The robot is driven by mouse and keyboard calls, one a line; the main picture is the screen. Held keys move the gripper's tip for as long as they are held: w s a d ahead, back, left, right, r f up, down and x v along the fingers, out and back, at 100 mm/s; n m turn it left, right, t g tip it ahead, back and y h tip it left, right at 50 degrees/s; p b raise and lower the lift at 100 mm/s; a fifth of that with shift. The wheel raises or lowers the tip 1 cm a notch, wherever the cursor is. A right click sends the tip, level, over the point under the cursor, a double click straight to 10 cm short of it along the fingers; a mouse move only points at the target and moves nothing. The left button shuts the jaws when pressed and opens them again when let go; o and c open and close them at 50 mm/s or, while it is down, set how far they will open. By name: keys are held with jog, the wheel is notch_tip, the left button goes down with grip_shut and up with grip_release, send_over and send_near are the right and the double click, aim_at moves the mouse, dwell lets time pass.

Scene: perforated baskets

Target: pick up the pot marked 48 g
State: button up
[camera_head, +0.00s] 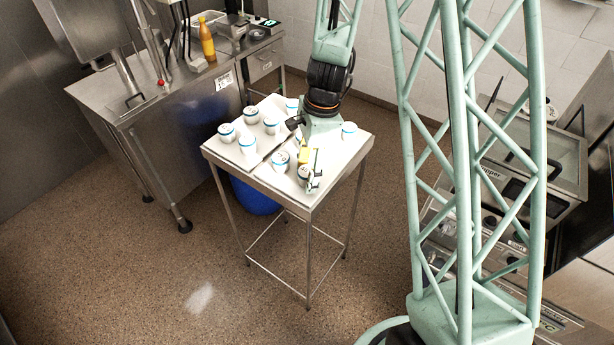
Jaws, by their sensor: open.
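Several small white pots with blue bands stand upright on a small metal table (252,182). Clear ones are a pot at the left (226,132), one at the front left (247,145), one near the middle (280,161) and one at the right (349,130). Their weight marks are too small to read, so I cannot tell which is marked 48 g. My gripper (310,178) is open and low over the table's front right part.
A steel counter (165,125) with an orange bottle (207,40) stands at the back left. A blue bin (254,197) is under the table. Kitchen equipment (500,185) stands at the right, behind my lattice column. The floor in front of the table is clear.

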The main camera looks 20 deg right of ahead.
aim_at(306, 172)
jog(key=shift+c, duration=0.3)
jog(key=c, duration=0.9)
jog(key=shift+r, duration=0.2)
jog(key=shift+r, duration=1.5)
jog(key=shift+s+r, duration=0.1)
jog(key=shift+s, duration=0.05)
jog(key=shift+s+r+b, duration=0.2)
jog(key=shift+s+b, duration=0.55)
jog(key=shift+s, duration=1.85)
jog(key=shift+s+r+b, duration=0.25)
jog(key=shift+s+b, duration=0.5)
jog(key=shift+s, duration=1.85)
jog(key=shift+s+r+b, duration=0.2)
jog(key=shift+s+b, duration=0.55)
jog(key=shift+s, duration=1.85)
